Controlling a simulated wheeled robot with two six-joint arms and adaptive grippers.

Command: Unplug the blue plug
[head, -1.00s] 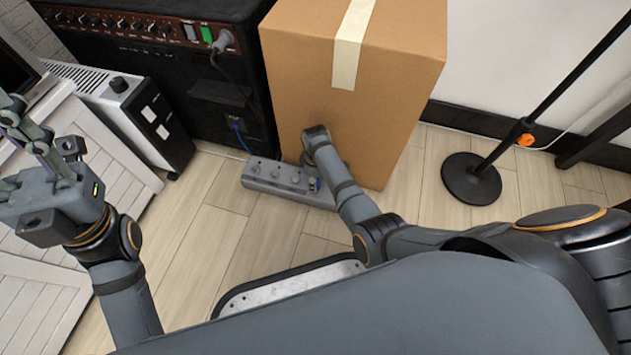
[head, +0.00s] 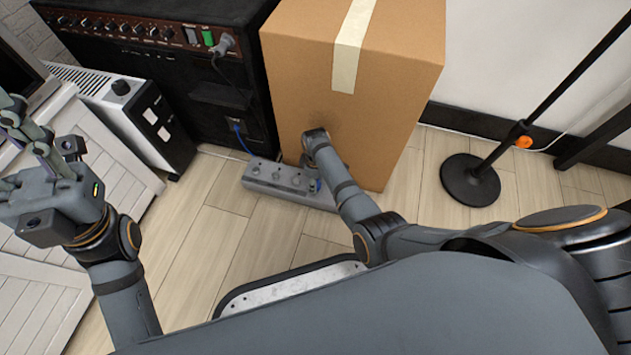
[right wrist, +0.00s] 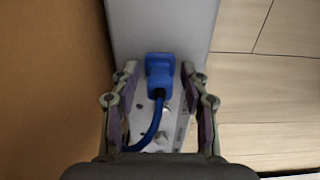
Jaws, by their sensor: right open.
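The blue plug (right wrist: 160,75) sits in the grey power strip (right wrist: 195,25) in the right wrist view, with its blue cord curving down and left. My right gripper (right wrist: 160,72) is open, with one finger on each side of the plug and a visible gap to both. In the head view the power strip (head: 262,178) lies on the floor against the box, and my right arm hides its right part; the right gripper's fingers are hidden there. My left gripper (head: 22,135) is raised at the left edge, its fingers spread and empty.
A tall cardboard box (head: 395,110) stands right behind the strip. A black amplifier (head: 195,90) with cables and a white heater (head: 120,95) stand to the left. A black stand base (head: 470,180) is at the right. The floor (head: 215,215) in front of the strip is clear.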

